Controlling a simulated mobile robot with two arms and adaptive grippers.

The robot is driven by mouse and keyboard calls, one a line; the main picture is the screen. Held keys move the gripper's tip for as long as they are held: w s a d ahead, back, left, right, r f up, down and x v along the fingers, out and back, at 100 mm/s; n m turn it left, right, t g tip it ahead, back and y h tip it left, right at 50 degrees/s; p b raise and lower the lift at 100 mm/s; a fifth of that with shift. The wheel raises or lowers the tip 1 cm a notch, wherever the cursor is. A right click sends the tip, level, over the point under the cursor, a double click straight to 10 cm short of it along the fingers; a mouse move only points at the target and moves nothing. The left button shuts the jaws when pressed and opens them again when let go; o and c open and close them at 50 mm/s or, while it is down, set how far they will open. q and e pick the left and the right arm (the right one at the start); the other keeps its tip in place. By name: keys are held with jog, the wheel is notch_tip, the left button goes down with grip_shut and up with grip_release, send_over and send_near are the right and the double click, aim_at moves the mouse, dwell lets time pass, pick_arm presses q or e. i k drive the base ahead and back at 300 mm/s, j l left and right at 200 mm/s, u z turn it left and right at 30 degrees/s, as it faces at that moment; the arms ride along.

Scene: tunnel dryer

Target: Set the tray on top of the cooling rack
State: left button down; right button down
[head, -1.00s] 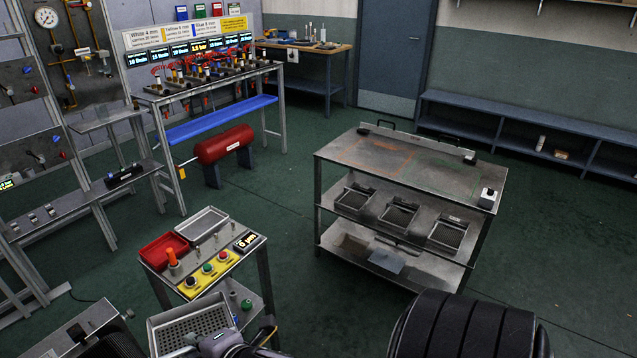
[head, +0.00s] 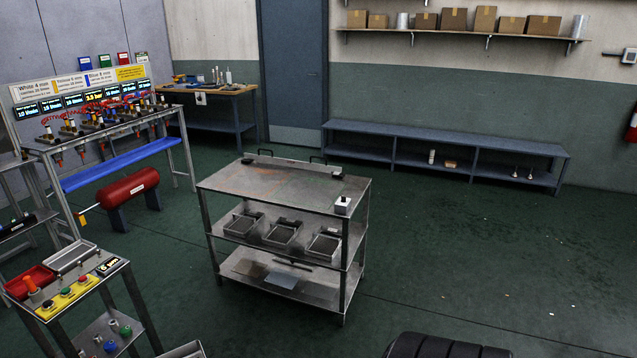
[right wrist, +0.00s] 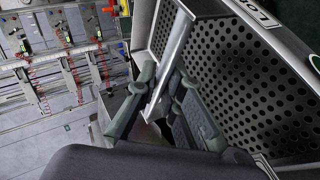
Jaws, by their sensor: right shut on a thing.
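The tray (right wrist: 245,85) is a grey metal tray with a perforated floor and a raised rim. In the right wrist view it fills the right side and looks steeply tilted to that camera. My right gripper (right wrist: 163,92) is shut on its rim. Only a corner of the tray (head: 184,350) shows at the bottom edge of the head view. The cooling rack appears to be the metal shelved unit (head: 285,182) in the middle of the head view, apart from the tray. Its top has faint orange and green patches. My left gripper is out of view.
A small white box (head: 342,205) sits at the rack top's front right corner. Mesh-bottomed trays (head: 283,233) stand on its middle shelf. A control stand (head: 65,297) with buttons and a red bin (head: 29,281) is at lower left.

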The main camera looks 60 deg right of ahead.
aim_at(281, 184)
jog(key=i+l+z, duration=0.1)
jog(key=z, duration=1.85)
jog(key=i+j+z, duration=0.1)
jog(key=i+j, duration=0.4)
jog(key=i, duration=0.2)
jog(key=i+j, duration=0.5)
jog(key=i, duration=0.25)
jog(key=i+j+z, duration=0.15)
jog(key=i+j, duration=0.4)
jog(key=i, duration=0.15)
jog(key=i+j, duration=1.1)
jog(key=i, duration=0.2)
